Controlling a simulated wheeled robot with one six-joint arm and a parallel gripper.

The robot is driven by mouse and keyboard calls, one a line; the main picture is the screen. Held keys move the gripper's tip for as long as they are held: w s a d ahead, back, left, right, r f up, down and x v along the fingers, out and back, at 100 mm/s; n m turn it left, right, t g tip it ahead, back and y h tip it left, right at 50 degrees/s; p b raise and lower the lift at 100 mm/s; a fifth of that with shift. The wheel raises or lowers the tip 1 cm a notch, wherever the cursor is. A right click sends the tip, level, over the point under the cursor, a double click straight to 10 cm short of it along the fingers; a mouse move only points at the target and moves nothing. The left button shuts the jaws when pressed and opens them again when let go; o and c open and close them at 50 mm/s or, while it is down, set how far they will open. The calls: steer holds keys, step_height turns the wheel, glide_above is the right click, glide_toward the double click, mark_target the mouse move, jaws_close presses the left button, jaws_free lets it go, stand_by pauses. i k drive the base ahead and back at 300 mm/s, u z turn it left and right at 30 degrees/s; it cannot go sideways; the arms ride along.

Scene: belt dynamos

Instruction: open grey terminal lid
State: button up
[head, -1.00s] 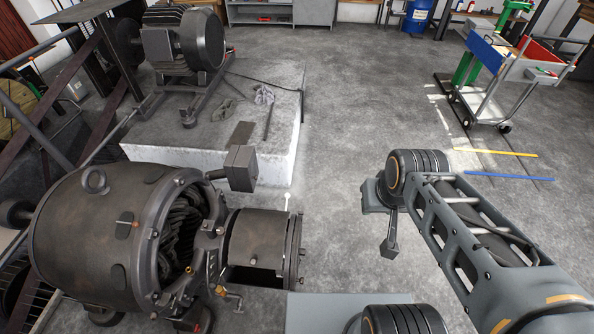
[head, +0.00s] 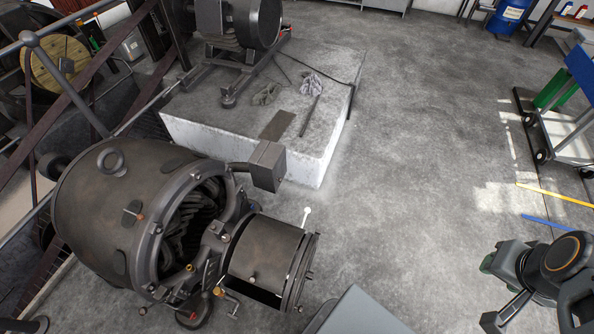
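A small grey box (head: 267,165), which looks like the terminal box, sticks out on a short arm from the upper right of the large dark dynamo (head: 115,215). Its faces look closed, and I cannot make out a lid seam or hinge. My gripper (head: 497,318) is at the lower right, partly cut off by the bottom edge. It is well apart from the box, with open floor between. Its fingers are too unclear to tell whether they are open or shut.
The dynamo's drum-shaped end (head: 268,258) juts right below the box, with a white-tipped rod (head: 306,215) beside it. A concrete plinth (head: 310,155) with another machine (head: 238,25) stands behind. A trolley (head: 568,135) stands far right.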

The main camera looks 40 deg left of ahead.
mark_target(272, 166)
steer(key=i, duration=1.65)
steer(key=u, duration=3.95)
